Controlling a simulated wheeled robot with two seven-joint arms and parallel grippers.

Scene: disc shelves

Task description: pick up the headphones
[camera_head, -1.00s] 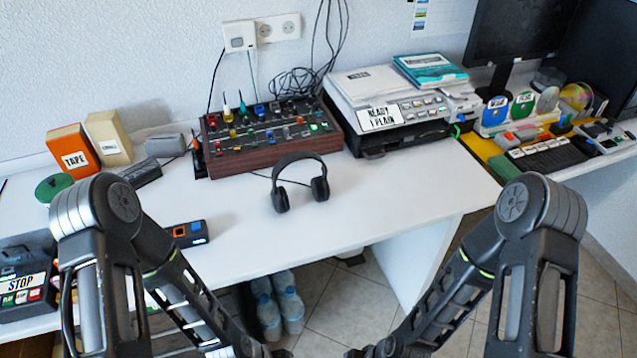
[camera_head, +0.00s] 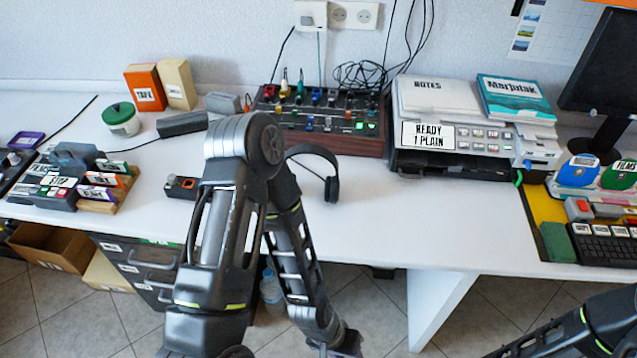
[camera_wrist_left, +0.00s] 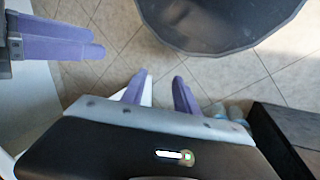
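The black headphones (camera_head: 332,188) stand on the white desk in the head view. My left arm covers their left part; the right ear cup and part of the band show. My left gripper (camera_wrist_left: 159,90) shows in the left wrist view with two purple fingers apart and nothing between them, above the tiled floor. Its fingers cannot be made out in the head view. Another pair of purple fingers (camera_wrist_left: 62,36), seemingly my right gripper, shows at the left of the wrist view; their opening is unclear. The headphones are not in the wrist view.
A mixer panel (camera_head: 330,140) stands behind the headphones, with a printer (camera_head: 445,150) to its right. A small dark box (camera_head: 181,187) lies left of my arm. The desk (camera_head: 420,220) right of the headphones is clear. A dark bin (camera_wrist_left: 215,25) shows in the wrist view.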

